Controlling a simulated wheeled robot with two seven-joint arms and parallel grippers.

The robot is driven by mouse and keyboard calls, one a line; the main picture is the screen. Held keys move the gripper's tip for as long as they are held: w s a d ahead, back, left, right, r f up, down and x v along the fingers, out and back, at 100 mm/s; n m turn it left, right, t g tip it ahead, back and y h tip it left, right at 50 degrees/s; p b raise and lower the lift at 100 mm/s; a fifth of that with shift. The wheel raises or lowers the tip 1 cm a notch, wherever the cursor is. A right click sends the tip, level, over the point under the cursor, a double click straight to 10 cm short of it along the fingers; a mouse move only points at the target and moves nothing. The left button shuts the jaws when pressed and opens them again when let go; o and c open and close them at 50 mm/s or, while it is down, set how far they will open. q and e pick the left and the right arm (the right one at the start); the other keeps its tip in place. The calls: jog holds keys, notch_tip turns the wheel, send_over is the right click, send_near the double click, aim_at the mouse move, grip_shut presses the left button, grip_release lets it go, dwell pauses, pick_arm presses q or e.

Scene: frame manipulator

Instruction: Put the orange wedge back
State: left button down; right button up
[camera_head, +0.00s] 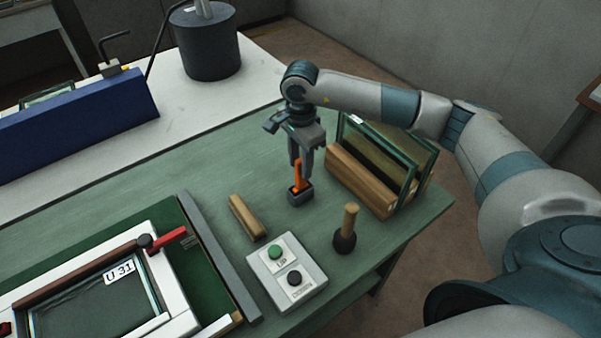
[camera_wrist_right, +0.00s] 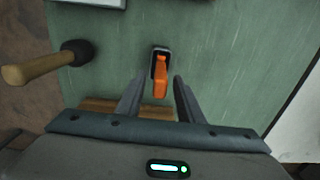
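The orange wedge (camera_head: 298,177) stands upright in a small dark holder (camera_head: 300,196) on the green table. My right gripper (camera_head: 302,165) is above the holder, pointing down, with its fingertips near the wedge's top. In the right wrist view the wedge (camera_wrist_right: 160,82) and the holder (camera_wrist_right: 161,52) show beyond and between the two fingers (camera_wrist_right: 157,85). The fingers are apart, with a gap on each side of the wedge. My left gripper is in neither view.
A wooden rack with glass panes (camera_head: 365,180) stands right of the holder. A wooden-handled tool (camera_head: 348,228), a wooden block (camera_head: 247,217) and a button box (camera_head: 287,272) are nearby. A framed panel (camera_head: 95,285) with a red handle (camera_head: 168,240) lies at the left.

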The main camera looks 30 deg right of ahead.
notch_tip(320, 180, up, 8)
jog(key=b, duration=0.3)
jog(key=shift+f, duration=0.1)
jog(key=shift+r, duration=0.4)
